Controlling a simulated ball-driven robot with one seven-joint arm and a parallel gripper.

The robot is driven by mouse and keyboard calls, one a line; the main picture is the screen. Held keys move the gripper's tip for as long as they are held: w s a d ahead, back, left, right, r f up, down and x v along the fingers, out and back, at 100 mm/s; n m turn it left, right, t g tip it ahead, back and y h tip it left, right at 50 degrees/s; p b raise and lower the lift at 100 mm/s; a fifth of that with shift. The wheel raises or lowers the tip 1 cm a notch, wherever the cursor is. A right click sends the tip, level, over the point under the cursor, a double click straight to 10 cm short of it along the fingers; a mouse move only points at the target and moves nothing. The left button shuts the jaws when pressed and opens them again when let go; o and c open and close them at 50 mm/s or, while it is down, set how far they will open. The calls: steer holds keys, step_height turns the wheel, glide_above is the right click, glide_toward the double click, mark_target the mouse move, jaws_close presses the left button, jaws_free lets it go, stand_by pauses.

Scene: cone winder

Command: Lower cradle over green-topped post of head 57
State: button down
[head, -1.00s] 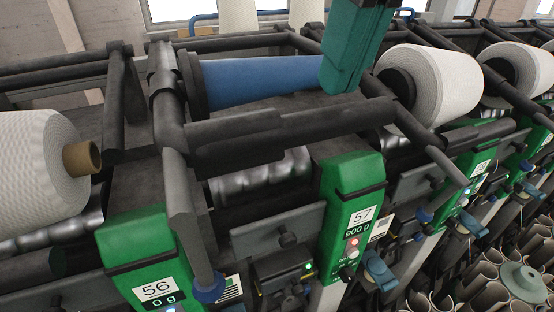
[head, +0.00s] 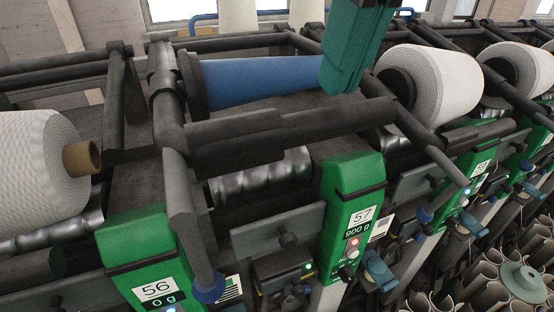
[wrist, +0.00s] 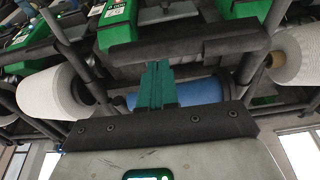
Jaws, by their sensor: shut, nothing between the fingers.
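The green-topped post of head 57 (head: 352,180) stands right of centre in the head view, with a "57" label and a "900 g" display. The dark cradle (head: 290,132) is above and behind it, its thick bar crossing left to right, raised clear of the post top. A bare blue cone (head: 262,80) lies behind the bar; it also shows in the wrist view (wrist: 200,92). My gripper (head: 340,88) has teal fingers, shut and empty, pointing down by the cone's right end. In the wrist view the fingers (wrist: 156,68) overlap the cone. Contact with the cradle cannot be told.
A white package (head: 38,165) is at the left and another (head: 435,85) at the right. The green post of head 56 (head: 145,250) stands lower left. Dark rails and levers crowd around the cradle. Several empty tubes (head: 490,295) stand at the lower right.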

mark_target(340, 117)
steer(key=shift+f+b, duration=2.15)
steer(key=shift+f, duration=1)
steer(key=shift+p+v, duration=0.75)
steer(key=shift+v, duration=0.15)
steer(key=s+d+r+p, duration=0.1)
steer(key=s+r+p, duration=0.2)
steer(key=r+p, duration=0.2)
steer(key=shift+d+r, duration=0.2)
steer(key=shift+r, duration=0.15)
steer(key=shift+s+f, duration=0.1)
steer(key=shift+s, duration=0.1)
